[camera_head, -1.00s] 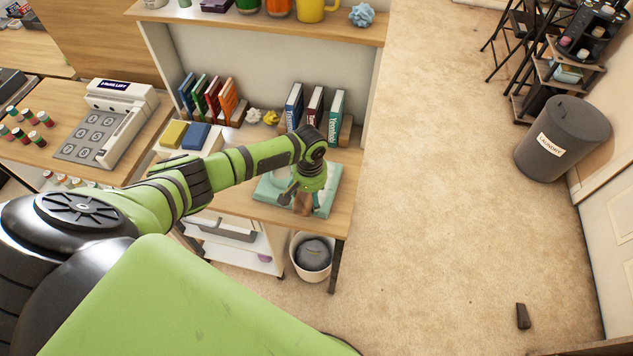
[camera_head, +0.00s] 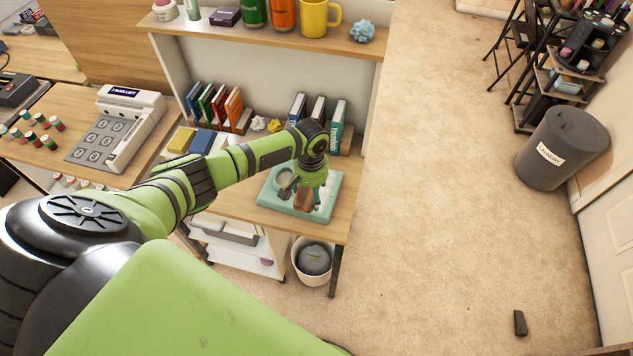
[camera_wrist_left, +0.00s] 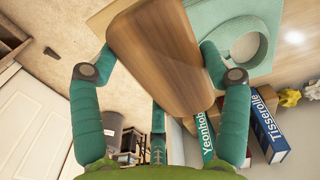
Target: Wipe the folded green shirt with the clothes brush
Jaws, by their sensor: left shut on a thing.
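The folded green shirt (camera_head: 275,199) is a flat teal square on the wooden desk. Its round collar opening shows in the left wrist view, where the shirt (camera_wrist_left: 222,35) is at the upper right. My left gripper (camera_head: 305,188) is over the right part of the shirt, pointing down. It is shut on the clothes brush (camera_head: 302,200), whose brown wooden body (camera_wrist_left: 160,45) fills the space between the teal fingers in the left wrist view. The bristles are hidden, so I cannot tell whether they touch the cloth. My right gripper is not in view.
Books (camera_head: 317,112) and crumpled paper balls stand behind the shirt on the desk (camera_head: 333,228). A shelf (camera_head: 250,40) with a yellow mug is above. A bin (camera_head: 312,260) stands below the desk's front edge. The carpet to the right is mostly clear.

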